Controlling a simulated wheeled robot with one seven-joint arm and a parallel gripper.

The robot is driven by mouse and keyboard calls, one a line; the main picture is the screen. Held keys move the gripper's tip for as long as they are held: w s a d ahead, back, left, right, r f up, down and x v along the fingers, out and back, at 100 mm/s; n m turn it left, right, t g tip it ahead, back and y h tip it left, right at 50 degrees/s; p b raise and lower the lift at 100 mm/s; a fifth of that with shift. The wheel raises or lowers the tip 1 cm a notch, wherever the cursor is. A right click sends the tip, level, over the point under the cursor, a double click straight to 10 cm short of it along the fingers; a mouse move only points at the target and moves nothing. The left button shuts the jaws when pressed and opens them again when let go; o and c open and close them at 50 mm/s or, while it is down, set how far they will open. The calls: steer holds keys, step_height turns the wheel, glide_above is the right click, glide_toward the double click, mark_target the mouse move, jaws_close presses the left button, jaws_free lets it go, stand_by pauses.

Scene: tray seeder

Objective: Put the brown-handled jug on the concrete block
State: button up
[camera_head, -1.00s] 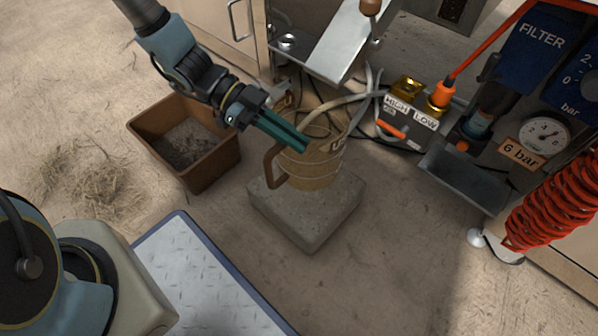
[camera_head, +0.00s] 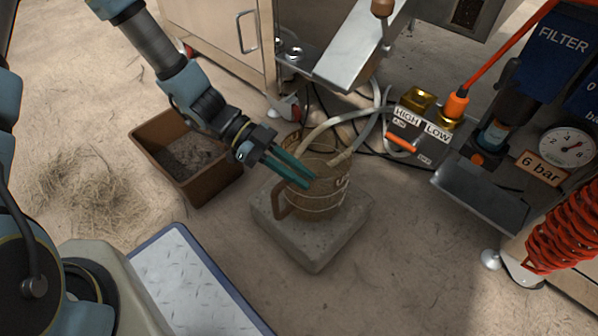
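The jug (camera_head: 326,196) is tan with darker bands and a brown handle (camera_head: 279,205) on its left side. It stands upright on the grey concrete block (camera_head: 318,246) on the floor. My gripper (camera_head: 309,183) comes in from the upper left, its two teal fingers lying across the jug's near left side, above the handle. A gap shows between the fingers, so it looks open. The fingers hide the handle's upper end, and I cannot tell whether they touch the jug.
A brown bin (camera_head: 213,188) of soil lies left of the block. Hoses (camera_head: 345,118) pass just behind the jug. A HIGH/LOW valve box (camera_head: 420,125) and metal shelf (camera_head: 480,190) stand to the right. A tread plate (camera_head: 190,285) lies in front. Floor right of the block is clear.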

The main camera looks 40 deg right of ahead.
steer(key=o, duration=0.3)
steer(key=shift+w+r, duration=0.1)
steer(key=shift+r, duration=0.15)
steer(key=p+v, duration=0.5)
steer(key=v, duration=0.6)
steer(key=shift+w+a+p, duration=0.2)
steer(key=shift+w+p, duration=0.1)
steer(key=shift+w, duration=0.05)
steer(key=shift+r, duration=0.1)
